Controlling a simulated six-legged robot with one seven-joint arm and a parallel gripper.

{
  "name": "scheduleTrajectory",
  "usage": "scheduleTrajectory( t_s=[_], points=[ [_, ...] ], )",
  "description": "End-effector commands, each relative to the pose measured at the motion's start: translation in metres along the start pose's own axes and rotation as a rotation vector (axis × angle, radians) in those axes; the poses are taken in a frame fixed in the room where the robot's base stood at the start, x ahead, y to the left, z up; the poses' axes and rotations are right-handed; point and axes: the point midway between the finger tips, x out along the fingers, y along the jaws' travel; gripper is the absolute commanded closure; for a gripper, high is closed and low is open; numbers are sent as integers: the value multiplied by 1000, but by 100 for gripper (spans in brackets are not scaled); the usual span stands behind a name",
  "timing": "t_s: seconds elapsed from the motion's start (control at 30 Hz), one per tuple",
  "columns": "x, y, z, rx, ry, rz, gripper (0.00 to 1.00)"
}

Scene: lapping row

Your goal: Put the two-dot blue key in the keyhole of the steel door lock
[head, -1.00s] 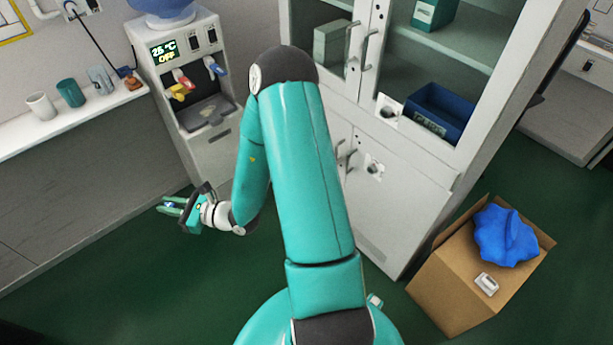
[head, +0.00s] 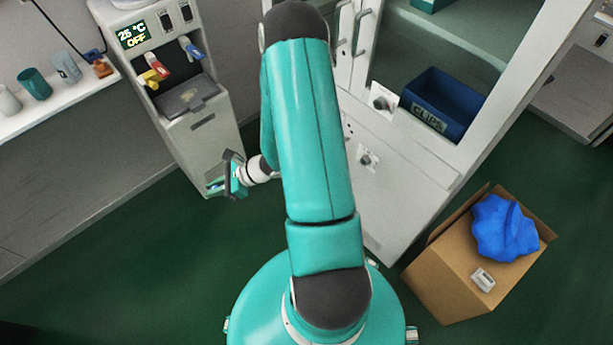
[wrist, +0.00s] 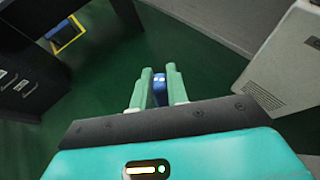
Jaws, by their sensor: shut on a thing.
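My gripper (head: 214,186) is in front of the lower part of the dispenser, left of the cabinet. In the wrist view its green fingers (wrist: 158,88) are shut on a small blue key (wrist: 157,79). Pale dots show on the key's head, and the rest of it is hidden between the fingers. The steel door lock (head: 366,159) is a pale plate with a round knob on the solid lower cabinet door (head: 390,185). The gripper is well apart from it, to its left. The keyhole is too small to make out.
Another lock plate (head: 383,102) sits on the glass door above. A blue bin (head: 465,100) is inside the cabinet. A cardboard box (head: 440,275) with a blue bag (head: 503,228) stands at right. The water dispenser (head: 213,150) is behind the gripper. Green floor at left is clear.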

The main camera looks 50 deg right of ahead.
Motion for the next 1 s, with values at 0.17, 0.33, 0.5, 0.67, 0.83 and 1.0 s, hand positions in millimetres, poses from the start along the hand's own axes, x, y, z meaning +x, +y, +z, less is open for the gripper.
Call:
scheduleTrajectory(
  t_s=[0.17, 0.33, 0.5, 0.67, 0.83, 1.0],
  points=[
    [-50, -2, -78, -111, 342, 143, 100],
    [-112, -5, -145, -236, 635, 237, 100],
    [-186, -13, -201, -363, 861, 290, 100],
    [-252, -22, -236, -466, 997, 315, 100],
    [-291, -29, -251, -527, 1060, 328, 100],
    [-299, -32, -254, -541, 1072, 332, 100]
  ],
)
